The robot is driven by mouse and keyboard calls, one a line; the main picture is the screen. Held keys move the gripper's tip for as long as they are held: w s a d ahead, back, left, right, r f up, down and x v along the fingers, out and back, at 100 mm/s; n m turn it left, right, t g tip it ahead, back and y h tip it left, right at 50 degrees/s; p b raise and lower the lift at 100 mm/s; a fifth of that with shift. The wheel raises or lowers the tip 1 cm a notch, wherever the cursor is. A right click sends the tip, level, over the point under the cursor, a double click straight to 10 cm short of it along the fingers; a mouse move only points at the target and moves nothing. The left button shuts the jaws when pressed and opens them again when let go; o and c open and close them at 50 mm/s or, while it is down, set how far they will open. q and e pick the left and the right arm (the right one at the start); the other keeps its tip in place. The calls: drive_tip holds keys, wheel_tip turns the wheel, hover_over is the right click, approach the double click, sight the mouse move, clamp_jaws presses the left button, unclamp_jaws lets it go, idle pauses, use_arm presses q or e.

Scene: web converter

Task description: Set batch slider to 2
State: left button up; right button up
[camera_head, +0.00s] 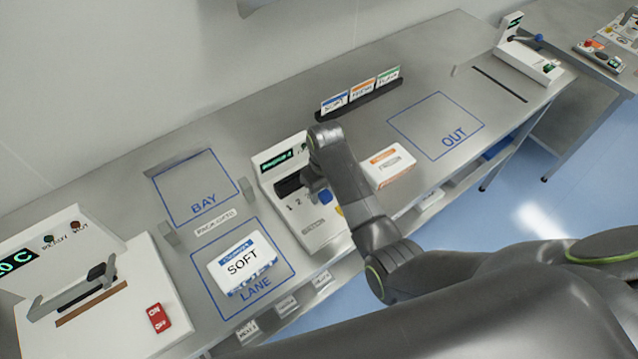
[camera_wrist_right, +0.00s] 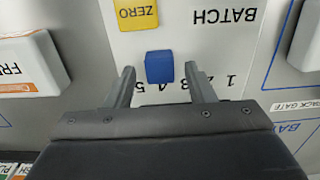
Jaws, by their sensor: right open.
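The batch control panel (camera_head: 305,228) is a white sloped box in the middle of the bench. Its blue slider knob (camera_wrist_right: 159,67) shows in the right wrist view beside a row of numerals, closest to the 4. The numeral 2 (camera_wrist_right: 207,82) lies to the right of the knob there. The blue knob also shows in the head view (camera_head: 325,197). My right gripper (camera_wrist_right: 161,72) is open, with one finger on each side of the knob and a gap on both sides. My forearm hides part of the panel in the head view. My left gripper is out of view.
A yellow ZERO button (camera_wrist_right: 136,13) is close to the knob. A white SOFT pack (camera_head: 242,264) lies in the LANE outline, left of the panel. An orange-and-white box (camera_head: 388,166) is right of it. The OUT outline (camera_head: 437,125) is empty.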

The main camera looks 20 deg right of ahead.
drive_tip(key=shift+s+d, duration=0.1)
drive_tip(key=shift+s, duration=0.2)
drive_tip(key=shift+c, duration=0.4)
drive_tip(key=shift+w, duration=0.1)
clamp_jaws()
drive_tip(key=shift+w, duration=0.1)
